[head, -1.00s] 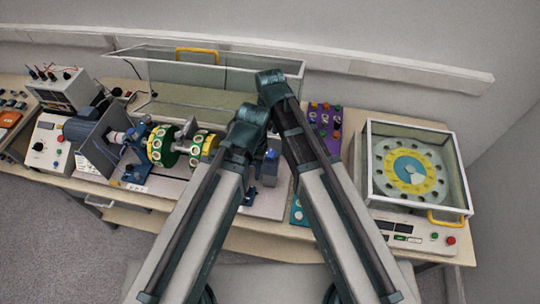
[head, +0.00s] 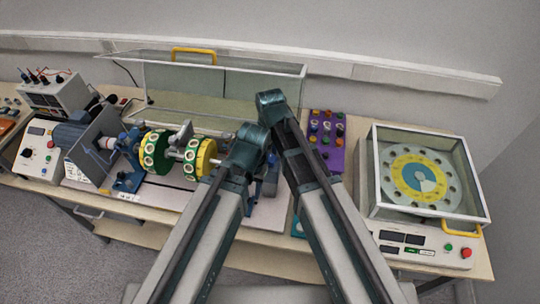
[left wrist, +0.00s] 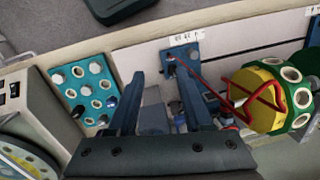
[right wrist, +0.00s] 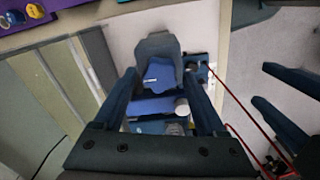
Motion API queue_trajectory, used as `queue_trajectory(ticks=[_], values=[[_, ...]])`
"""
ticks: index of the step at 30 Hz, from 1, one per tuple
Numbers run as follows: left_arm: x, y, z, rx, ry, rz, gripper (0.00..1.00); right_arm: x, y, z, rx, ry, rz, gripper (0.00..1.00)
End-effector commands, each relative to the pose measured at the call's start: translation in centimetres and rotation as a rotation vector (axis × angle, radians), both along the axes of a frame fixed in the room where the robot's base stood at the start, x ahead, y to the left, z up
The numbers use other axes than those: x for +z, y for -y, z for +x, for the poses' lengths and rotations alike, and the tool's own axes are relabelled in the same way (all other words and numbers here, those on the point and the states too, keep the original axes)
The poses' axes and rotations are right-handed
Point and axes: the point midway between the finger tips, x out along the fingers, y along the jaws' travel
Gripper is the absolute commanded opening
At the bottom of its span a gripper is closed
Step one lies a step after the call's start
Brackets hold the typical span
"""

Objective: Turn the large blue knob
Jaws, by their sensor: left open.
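A blue part (head: 270,182) shows partly between my two arms at the right end of the rotor rig in the head view; my arms hide the rest. In the right wrist view, a blue piece (right wrist: 158,76) on a grey upright block (right wrist: 157,45) sits between the spread fingers of my right gripper (right wrist: 160,80). Whether this is the large knob I cannot tell. My left gripper (left wrist: 152,72) is open in the left wrist view, with a grey block (left wrist: 152,112) beyond and between its fingers. In the head view both gripper tips are hidden behind my arms.
The green and yellow rotor (head: 160,152) stands left of my arms. A tilted clear cover (head: 225,78) is behind. A purple panel (head: 327,135) with small knobs and a glass-cased dial unit (head: 475,200) lie right. A teal panel (left wrist: 85,88) shows in the left wrist view.

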Motion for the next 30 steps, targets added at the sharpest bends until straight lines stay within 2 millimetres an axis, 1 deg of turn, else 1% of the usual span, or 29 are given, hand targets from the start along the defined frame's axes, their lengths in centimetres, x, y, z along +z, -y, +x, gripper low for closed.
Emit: queue_trajectory(ticks=[1,5,6,8,9,11,12,20,26,30], values=[[0.0,0.0,0.0,0.0,0.0,0.0,0.5,0.0,0.0,0.0,0.0,0.0,0.0,0.62],[0.0,0.0,0.0,0.0,0.0,0.0,0.5,0.0,0.0,0.0,0.0,0.0,0.0,0.39],[0.0,0.0,0.0,0.0,0.0,0.0,0.5,0.0,0.0,0.0,0.0,0.0,0.0,0.32],[0.0,0.0,0.0,0.0,0.0,0.0,0.5,0.0,0.0,0.0,0.0,0.0,0.0,0.21],[-0.01,0.0,0.0,0.0,0.0,0.0,0.5,0.0,0.0,0.0,0.0,0.0,0.0,0.14],[-0.01,0.0,0.0,0.0,0.0,0.0,0.5,-0.01,0.0,0.0,0.0,0.0,0.0,0.03],[-0.01,0.0,0.0,0.0,0.0,0.0,0.5,-0.01,0.0,0.0,0.0,0.0,0.0,0.0],[-0.01,0.0,0.0,0.0,0.0,0.0,0.5,-0.01,0.0,0.01,-0.041,0.0,0.0,0.0],[-0.01,0.0,0.0,0.0,0.0,0.0,0.5,-0.01,0.0,0.01,-0.161,0.0,0.0,0.0],[-0.01,0.0,0.0,0.0,0.0,0.0,0.5,-0.01,0.0,0.01,-0.286,0.0,0.0,0.0]])
